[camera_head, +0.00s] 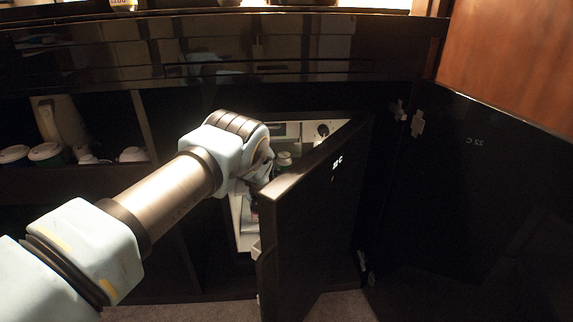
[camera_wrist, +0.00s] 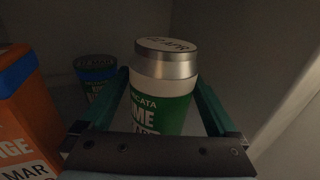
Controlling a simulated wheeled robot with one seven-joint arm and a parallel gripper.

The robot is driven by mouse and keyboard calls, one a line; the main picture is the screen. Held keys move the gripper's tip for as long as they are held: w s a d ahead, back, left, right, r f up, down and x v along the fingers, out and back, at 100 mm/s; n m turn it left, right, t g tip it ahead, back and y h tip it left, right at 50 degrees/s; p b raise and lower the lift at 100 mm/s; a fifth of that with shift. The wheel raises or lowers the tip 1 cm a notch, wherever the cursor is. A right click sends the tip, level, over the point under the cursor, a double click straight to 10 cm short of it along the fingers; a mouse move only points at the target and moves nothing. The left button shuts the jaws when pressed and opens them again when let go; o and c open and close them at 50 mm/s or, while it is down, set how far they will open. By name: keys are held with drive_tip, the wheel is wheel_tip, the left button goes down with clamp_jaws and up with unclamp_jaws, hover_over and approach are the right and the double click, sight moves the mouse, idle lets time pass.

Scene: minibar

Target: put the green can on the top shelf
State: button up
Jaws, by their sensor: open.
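The green can (camera_wrist: 160,106), with a white and green label and a silver top, stands upright in the wrist view. My gripper (camera_wrist: 162,100) is open, with one finger on each side of the can. I cannot tell whether the fingers touch it. In the head view my wrist reaches into the small fridge (camera_head: 240,222), and my fingertips are hidden. A small can (camera_head: 284,159) shows inside the fridge just right of my wrist; I cannot tell if it is the same one. The top shelf cannot be made out clearly.
An orange carton (camera_wrist: 28,120) stands left of the can, and a dark can with a blue rim (camera_wrist: 96,75) stands behind it. A pale wall is close on the right. The open fridge door (camera_head: 315,215) stands right of my arm. A dark cabinet door (camera_head: 470,200) is further right.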

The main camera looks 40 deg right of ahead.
drive_tip(key=shift+r, duration=0.2)
drive_tip(key=p+v, duration=0.2)
drive_tip(key=v, duration=0.5)
drive_tip(key=shift+s+a+f, duration=0.1)
drive_tip(key=shift+a+f, duration=0.05)
drive_tip(key=shift+a, duration=0.05)
